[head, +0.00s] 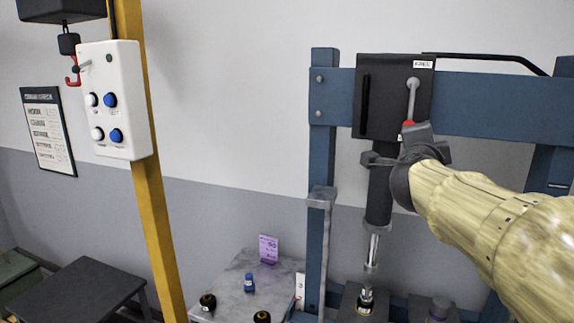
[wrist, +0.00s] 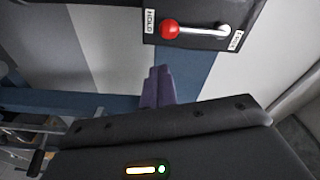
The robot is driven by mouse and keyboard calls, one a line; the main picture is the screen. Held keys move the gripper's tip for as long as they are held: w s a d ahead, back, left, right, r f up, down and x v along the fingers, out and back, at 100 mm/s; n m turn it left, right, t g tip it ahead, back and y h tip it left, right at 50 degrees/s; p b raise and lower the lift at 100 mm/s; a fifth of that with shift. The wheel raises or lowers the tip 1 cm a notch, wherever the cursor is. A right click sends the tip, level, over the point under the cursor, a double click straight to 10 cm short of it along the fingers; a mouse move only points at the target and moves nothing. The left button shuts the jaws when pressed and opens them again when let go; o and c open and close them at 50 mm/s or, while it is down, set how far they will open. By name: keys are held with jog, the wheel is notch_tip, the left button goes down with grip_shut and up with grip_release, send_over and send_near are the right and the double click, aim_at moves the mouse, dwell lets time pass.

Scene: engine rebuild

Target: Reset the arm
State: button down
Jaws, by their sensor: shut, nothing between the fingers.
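My arm reaches in from the right in the head view. My gripper (head: 416,133) is in front of the press's black control plate (head: 377,95), close to the lever. In the wrist view its dark fingers (wrist: 158,86) are together with nothing between them. The lever is a silver handle (head: 412,95) with a red knob (head: 408,123), hanging downward in the head view. In the wrist view the red knob (wrist: 170,29) is beside the HOLD label, apart from the fingertips. The gripper partly hides the plate's lower right and the press cylinder.
The blue press frame (head: 322,150) stands around the cylinder (head: 379,190). A metal part (head: 366,297) stands below the ram. A yellow post (head: 150,190) carries a white button box (head: 112,75).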

jog(key=s+a+f+n+g+y, duration=0.15)
jog(key=a+f+n+y, duration=0.4)
jog(key=f, duration=0.75)
jog(key=a+f+n+g+y, duration=0.3)
jog(key=a+f+n, duration=0.5)
jog(key=f, duration=0.6)
jog(key=s+a+f+n+g, duration=0.2)
jog(key=s+f+n+g, duration=0.5)
jog(key=s+f, duration=0.9)
jog(key=shift+s+a+g+y+b, duration=0.2)
jog(key=shift+s+g+y+b, duration=0.15)
jog(key=shift+g, duration=0.3)
jog(key=shift+w, duration=0.15)
